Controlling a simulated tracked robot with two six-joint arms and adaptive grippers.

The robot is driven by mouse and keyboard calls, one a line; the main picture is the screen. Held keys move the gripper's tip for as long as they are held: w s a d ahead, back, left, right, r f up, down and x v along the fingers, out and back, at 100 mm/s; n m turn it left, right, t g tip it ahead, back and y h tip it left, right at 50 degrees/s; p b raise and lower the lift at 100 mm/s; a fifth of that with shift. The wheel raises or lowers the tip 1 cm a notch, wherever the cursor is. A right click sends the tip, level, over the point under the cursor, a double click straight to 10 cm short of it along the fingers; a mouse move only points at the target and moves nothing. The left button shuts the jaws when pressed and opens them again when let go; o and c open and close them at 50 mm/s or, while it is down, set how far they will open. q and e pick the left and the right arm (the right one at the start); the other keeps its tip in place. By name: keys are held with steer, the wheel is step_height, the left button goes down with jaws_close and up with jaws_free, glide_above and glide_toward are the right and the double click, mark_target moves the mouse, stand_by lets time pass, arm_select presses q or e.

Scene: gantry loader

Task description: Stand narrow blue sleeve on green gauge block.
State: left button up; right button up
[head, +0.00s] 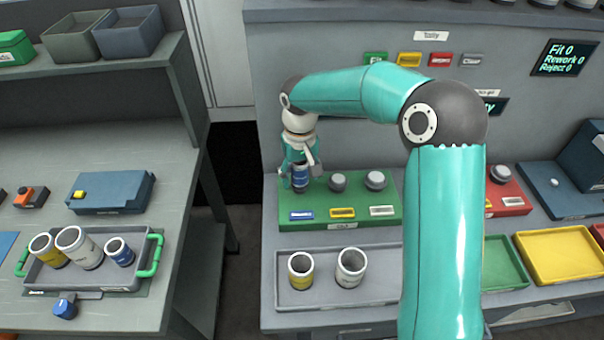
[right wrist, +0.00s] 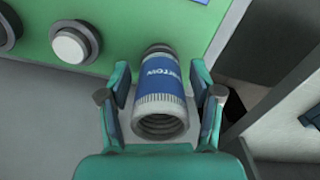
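A narrow blue sleeve (head: 301,178), white at its near end, stands at the left position of the green gauge block (head: 375,212). In the right wrist view the sleeve (right wrist: 160,85) has its open ring toward the camera, and a dark grey piece shows at its far end. My right gripper (head: 300,172) is around the sleeve. In the wrist view its fingers (right wrist: 162,100) stand on either side with a narrow gap on each. The sleeve's seat is mostly hidden. My left gripper is not in view.
Two grey posts (head: 338,182) stand right of the sleeve on the block. A grey tray (head: 322,296) in front holds a yellow and a white sleeve. A green-handled tray (head: 50,278) on the left bench holds several sleeves, one blue. A red block (head: 508,198) is at right.

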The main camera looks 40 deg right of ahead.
stand_by(0.3)
step_height(320, 180, up, 12)
stand_by(0.5)
steer(key=shift+f, duration=0.1)
stand_by(0.3)
